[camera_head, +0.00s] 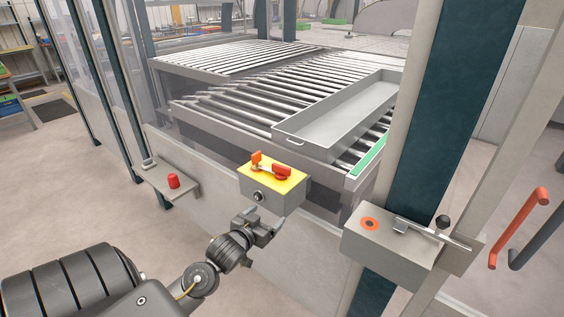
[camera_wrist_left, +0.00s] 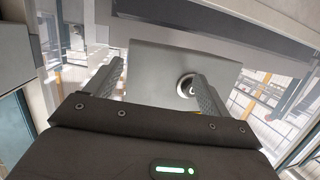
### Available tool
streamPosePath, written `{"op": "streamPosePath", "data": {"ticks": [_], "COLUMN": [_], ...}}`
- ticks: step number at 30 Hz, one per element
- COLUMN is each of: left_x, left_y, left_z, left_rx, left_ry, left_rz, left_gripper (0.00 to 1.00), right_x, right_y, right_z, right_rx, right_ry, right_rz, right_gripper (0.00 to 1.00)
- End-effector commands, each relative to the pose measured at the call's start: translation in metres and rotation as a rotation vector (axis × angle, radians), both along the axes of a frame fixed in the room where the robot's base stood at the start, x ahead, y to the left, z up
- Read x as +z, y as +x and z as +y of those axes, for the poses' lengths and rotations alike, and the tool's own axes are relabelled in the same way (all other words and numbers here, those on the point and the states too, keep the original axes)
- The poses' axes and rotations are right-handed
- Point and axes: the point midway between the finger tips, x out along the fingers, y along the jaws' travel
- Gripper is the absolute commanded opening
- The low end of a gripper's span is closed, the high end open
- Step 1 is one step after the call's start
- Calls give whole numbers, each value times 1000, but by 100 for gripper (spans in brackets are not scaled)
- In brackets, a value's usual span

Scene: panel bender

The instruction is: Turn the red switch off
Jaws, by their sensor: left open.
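A grey box with a yellow top (camera_head: 256,182) is fixed at the front of the machine. On its top sit an upright orange-red piece (camera_head: 257,159) and a red switch handle (camera_head: 282,171), joined by a grey bar. A round key lock (camera_head: 258,196) is on its front face. My left gripper (camera_head: 260,222) is open and empty, just in front of and below this box. In the left wrist view, the grey box face (camera_wrist_left: 150,62) with the lock (camera_wrist_left: 187,85) shows between the open fingers. The yellow top and switch are not clearly visible there. My right gripper is not in view.
A red knob (camera_head: 173,181) stands on a small shelf at the left. A grey box (camera_head: 390,246) with an orange ring is on the post at the right. Behind are a roller conveyor (camera_head: 225,105) and a long grey tray (camera_head: 300,131). Open floor lies at the left.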

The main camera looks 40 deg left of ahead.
Motion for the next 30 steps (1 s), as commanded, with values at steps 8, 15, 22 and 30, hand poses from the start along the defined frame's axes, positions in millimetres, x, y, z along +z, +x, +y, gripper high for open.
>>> {"op": "streamPosePath", "data": {"ticks": [8, 15, 22, 30], "left_x": [112, 119, 122, 121], "left_y": [5, 9, 44, 90], "left_z": [7, 9, 15, 24], "left_rx": [-16, -17, -16, -16], "left_ry": [5, 4, 5, 4], "left_rz": [-235, -253, -254, -253], "left_gripper": [82, 82, 82, 82], "right_x": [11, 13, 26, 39], "right_y": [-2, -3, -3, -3], "right_z": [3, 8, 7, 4], "right_rx": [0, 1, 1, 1], "right_ry": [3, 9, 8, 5], "right_rz": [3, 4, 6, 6], "right_gripper": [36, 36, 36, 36]}}
